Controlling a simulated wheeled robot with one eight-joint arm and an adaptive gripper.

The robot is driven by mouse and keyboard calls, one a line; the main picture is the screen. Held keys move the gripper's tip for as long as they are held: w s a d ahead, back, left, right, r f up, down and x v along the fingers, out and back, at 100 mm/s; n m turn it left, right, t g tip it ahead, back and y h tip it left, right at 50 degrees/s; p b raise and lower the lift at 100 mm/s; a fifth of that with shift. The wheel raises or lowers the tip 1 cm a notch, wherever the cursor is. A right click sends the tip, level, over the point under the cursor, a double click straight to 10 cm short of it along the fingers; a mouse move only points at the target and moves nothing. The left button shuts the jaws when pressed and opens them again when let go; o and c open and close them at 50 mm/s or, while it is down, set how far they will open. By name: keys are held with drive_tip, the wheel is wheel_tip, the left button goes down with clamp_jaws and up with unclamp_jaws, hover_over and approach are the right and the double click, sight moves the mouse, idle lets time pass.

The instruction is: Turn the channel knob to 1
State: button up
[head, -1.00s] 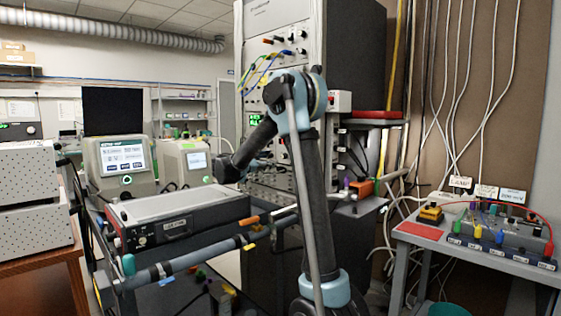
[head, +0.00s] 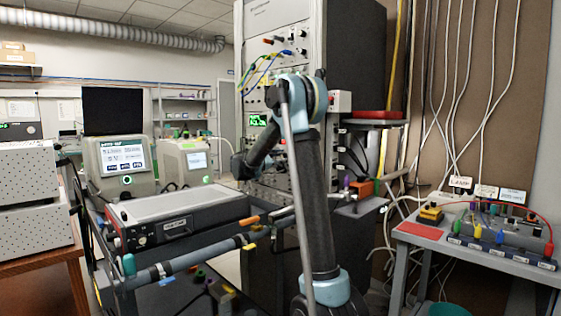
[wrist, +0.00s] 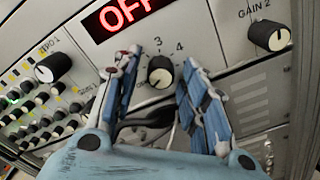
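In the wrist view, a round black channel knob (wrist: 160,72) with a white face edge sits on a pale panel, with the printed numbers 3 and 4 above and right of it. Its pointer is too small to read surely. My gripper (wrist: 159,64) is open, with one blue-padded finger on each side of the knob. No contact with the knob shows. In the head view, my arm reaches toward the tall instrument rack (head: 280,17); the fingers and the knob are hidden there.
A red display (wrist: 125,14) reading OFF is above the knob. The GAIN 2 knob (wrist: 270,36) is on the right and another knob (wrist: 53,67) on the left. Dark cables hang below the channel knob, between the fingers. A bench instrument (head: 178,222) stands left of my arm.

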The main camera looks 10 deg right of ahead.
clamp_jaws()
drive_tip(key=shift+m, duration=4.4)
drive_tip(key=shift+o, duration=1.7)
unclamp_jaws()
